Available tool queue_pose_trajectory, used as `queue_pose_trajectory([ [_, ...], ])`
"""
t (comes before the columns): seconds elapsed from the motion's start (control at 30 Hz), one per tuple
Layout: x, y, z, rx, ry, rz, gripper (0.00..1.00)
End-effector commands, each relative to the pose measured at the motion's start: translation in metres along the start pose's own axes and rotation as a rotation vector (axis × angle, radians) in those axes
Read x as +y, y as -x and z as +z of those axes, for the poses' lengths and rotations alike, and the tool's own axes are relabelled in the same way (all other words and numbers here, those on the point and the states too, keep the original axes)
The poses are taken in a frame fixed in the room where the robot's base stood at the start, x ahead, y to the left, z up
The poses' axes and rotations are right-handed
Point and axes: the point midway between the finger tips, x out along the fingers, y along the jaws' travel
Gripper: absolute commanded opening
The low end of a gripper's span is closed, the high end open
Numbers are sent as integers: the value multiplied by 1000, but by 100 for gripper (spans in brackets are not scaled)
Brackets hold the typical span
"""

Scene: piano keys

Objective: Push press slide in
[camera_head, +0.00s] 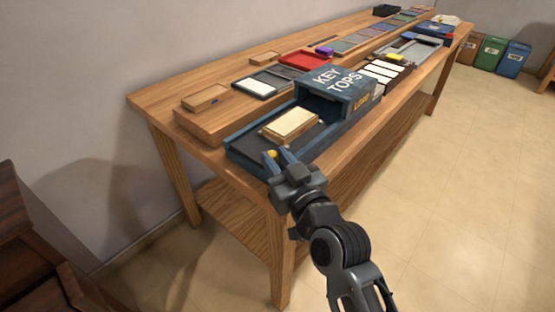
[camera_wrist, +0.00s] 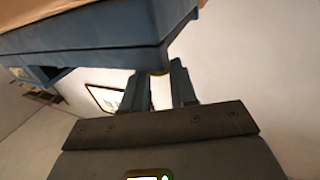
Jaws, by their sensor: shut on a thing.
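The blue press (camera_head: 345,88) marked "KEY TOPS" stands on the wooden workbench. Its low blue slide (camera_head: 240,150) extends out of the housing toward the near left. A wooden block with a cream top (camera_head: 291,123) lies on the slide, outside the housing opening. A yellow knob (camera_head: 271,154) is at the slide's near end. My gripper (camera_head: 282,160) is at that end, shut on the knob. In the wrist view, the fingers (camera_wrist: 160,88) straddle a bit of yellow (camera_wrist: 160,72) under the blue slide edge (camera_wrist: 90,58); most of the knob is hidden.
Coloured bins (camera_head: 490,52) stand by the far wall. The floor to the right is clear.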

Motion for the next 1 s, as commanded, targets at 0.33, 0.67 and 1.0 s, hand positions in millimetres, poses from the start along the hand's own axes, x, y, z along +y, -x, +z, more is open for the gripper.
queue_pose_trajectory([
  [0.33, 5, -2, 2, 1, 1, 1, 0],
  [0.67, 50, -20, 7, 6, 3, 4, 0],
  [1.0, 120, -49, 6, 4, 3, 4, 0],
])
